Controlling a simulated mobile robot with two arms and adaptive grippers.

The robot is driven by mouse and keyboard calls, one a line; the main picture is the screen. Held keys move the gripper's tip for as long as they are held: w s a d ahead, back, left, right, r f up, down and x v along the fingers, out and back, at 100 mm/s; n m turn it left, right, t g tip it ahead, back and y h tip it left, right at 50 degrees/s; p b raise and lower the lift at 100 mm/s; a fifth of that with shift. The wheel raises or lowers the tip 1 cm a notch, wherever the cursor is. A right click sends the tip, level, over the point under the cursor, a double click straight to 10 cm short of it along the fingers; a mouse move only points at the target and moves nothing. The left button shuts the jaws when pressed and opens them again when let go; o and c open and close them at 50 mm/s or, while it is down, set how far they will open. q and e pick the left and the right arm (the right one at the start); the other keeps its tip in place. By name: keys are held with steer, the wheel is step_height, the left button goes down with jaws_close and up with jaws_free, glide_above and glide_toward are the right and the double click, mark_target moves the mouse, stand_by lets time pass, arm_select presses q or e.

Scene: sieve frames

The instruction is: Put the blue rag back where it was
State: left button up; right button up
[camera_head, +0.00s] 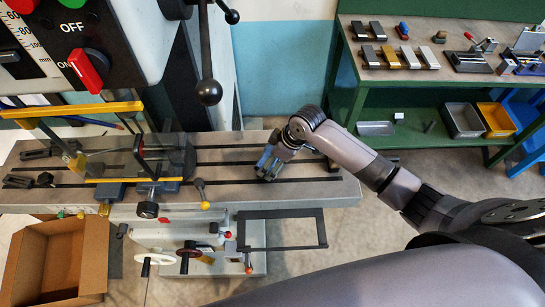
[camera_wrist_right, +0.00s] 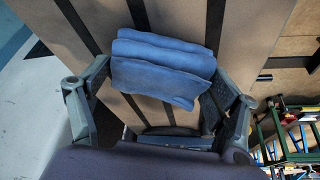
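The blue rag (camera_wrist_right: 165,70) is a folded stack of cloth between the two fingers of my right gripper (camera_wrist_right: 163,85) in the right wrist view. The fingers appear to press on its left and right sides. In the head view, my right gripper (camera_head: 268,163) points down at the right part of the slotted machine table (camera_head: 330,192). Only a small part of the rag (camera_head: 266,156) shows there. I cannot tell whether the rag touches the table. My left gripper is not in view.
A clear guard (camera_head: 112,160) and clamps stand on the table's left part. A black lever knob (camera_head: 208,92) hangs above it. A cardboard box (camera_head: 58,262) is at the lower left. A green workbench (camera_head: 405,82) with tools stands at the back right.

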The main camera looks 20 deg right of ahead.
steer(key=shift+o, duration=1.3)
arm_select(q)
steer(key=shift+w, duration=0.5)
arm_select(e)
steer(key=shift+o, duration=0.3)
steer(key=shift+r, duration=0.1)
arm_select(q)
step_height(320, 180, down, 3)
steer(key=b, duration=0.3)
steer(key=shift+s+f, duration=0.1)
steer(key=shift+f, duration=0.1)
arm_select(e)
steer(key=v, duration=1.2)
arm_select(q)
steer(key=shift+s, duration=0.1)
arm_select(e)
steer(key=shift+a, duration=0.1)
